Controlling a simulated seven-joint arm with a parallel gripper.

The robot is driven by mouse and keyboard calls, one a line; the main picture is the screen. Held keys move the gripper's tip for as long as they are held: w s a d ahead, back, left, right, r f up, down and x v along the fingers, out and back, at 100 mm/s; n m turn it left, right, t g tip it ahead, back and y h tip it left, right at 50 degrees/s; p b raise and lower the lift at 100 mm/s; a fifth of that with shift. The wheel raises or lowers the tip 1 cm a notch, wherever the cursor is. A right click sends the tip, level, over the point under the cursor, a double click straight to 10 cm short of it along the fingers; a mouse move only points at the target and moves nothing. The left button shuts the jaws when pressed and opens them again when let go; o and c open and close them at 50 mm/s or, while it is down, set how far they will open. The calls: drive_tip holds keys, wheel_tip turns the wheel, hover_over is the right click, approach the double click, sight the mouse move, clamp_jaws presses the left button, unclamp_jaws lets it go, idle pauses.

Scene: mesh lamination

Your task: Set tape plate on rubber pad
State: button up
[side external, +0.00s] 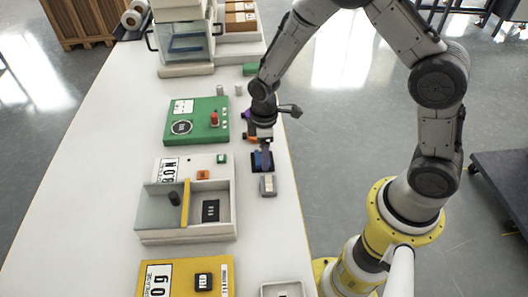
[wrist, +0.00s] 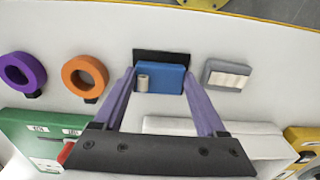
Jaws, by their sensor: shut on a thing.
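The tape plate (wrist: 168,79) is a blue block with a small beige roll at its left end in the wrist view. My gripper (wrist: 160,75) has its two purple fingers at the plate's short ends and is shut on it. In the side external view my gripper (side external: 263,150) points down at the right part of the table. The rubber pad (wrist: 160,55) is a thin black rectangle, partly hidden behind the plate. The plate overlaps the pad in the picture; I cannot tell whether they touch. The dark pad also shows under my gripper in the side external view (side external: 256,167).
A grey block with a pale top (wrist: 228,75) lies right of the pad. An orange ring (wrist: 84,76) and a purple ring (wrist: 22,71) stand to the left. A green board (side external: 177,132) and a white divided tray (side external: 160,236) are nearby. The table's edge is close.

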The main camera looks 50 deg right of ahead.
drive_tip(key=shift+f, duration=0.15)
drive_tip(key=o, duration=1.4)
drive_tip(key=shift+o, duration=0.2)
wheel_tip(320, 180, up, 13)
drive_tip(key=s+d+r+m+t, duration=0.3)
drive_tip(key=s+r+m, duration=0.1)
drive_tip(key=s+r, duration=0.6)
drive_tip(key=s+d+r+m+t, duration=0.1)
drive_tip(key=s+m, duration=0.4)
drive_tip(key=s, duration=0.6)
drive_tip(key=shift+d+r+t, duration=0.15)
drive_tip(key=shift+r+t, duration=0.65)
drive_tip(key=shift+r, duration=0.45)
